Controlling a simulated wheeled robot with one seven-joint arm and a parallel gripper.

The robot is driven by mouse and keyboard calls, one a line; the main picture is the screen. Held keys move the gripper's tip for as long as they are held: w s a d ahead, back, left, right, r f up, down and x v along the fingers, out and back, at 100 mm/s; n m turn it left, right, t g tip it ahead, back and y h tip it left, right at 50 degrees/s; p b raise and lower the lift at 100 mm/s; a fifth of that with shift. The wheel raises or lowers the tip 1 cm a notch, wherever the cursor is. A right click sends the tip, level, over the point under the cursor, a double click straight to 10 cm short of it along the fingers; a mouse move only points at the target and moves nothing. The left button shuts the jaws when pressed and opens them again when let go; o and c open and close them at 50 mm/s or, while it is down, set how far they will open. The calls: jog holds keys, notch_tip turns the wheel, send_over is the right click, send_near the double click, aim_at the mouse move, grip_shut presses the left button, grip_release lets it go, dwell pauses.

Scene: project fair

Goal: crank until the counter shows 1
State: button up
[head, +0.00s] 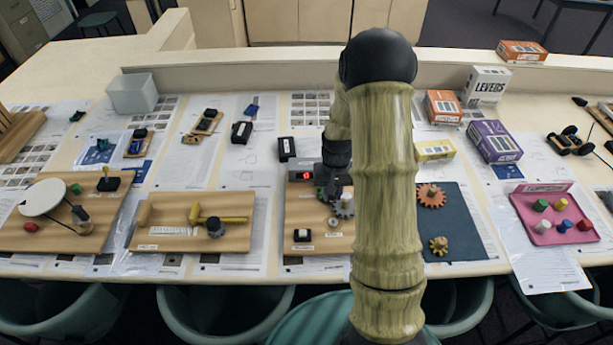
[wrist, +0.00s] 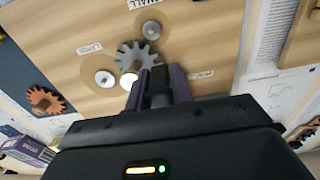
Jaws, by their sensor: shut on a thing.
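The wooden crank board (head: 320,238) stands on the table in front of me, partly hidden by my arm. Its grey counter box (head: 300,175) has a small red lit display, too small to read. A grey gear (head: 345,207) is on the board; the wrist view also shows it (wrist: 137,56), just beyond my fingertips. My gripper (head: 335,182) is over the board, beside the counter box. In the wrist view my gripper (wrist: 158,80) is shut on a dark upright piece, seemingly the crank handle (wrist: 159,75). The crank's lower part is hidden by the fingers.
To the right, a dark mat (head: 455,205) holds an orange gear (head: 431,195) and a smaller yellow one. To the left is a board with a yellow hammer-like piece (head: 220,220). Boxes such as the purple one (head: 494,141) stand at the back right.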

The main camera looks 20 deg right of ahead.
jog(key=shift+w, duration=0.1)
dwell(0.8)
jog(key=w+d+p, duration=0.1)
jog(key=w+d, duration=0.3)
jog(key=shift+d, duration=0.15)
dwell(0.5)
jog(key=shift+w+d, duration=0.1)
jog(key=shift+d, duration=0.05)
dwell(0.8)
jog(key=s+d, duration=0.4)
jog(key=shift+d, duration=0.2)
dwell(0.4)
dwell(0.8)
